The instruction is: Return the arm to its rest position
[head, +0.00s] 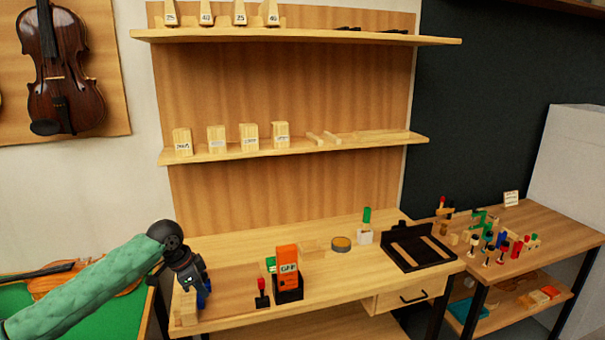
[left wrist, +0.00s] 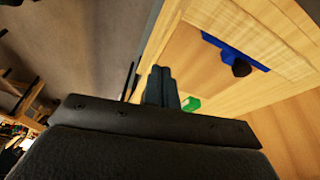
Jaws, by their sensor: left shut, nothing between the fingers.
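My left arm comes in from the left in a green padded sleeve. Its black gripper (head: 197,290) is over the left end of the wooden workbench (head: 225,312). In the left wrist view the two dark fingers (left wrist: 161,85) lie together, with nothing seen between them. A pale wooden block (head: 186,306) stands beside the gripper at the bench's left end. A blue piece is partly hidden behind the gripper; a blue part with a dark knob (left wrist: 240,67) shows in the left wrist view. My right gripper is not in view.
An orange box marked OFF (head: 288,262) and a small red-topped lever (head: 262,290) stand right of the gripper. A violin (head: 70,272) lies on green at the left. Shelves (head: 300,147) rise behind.

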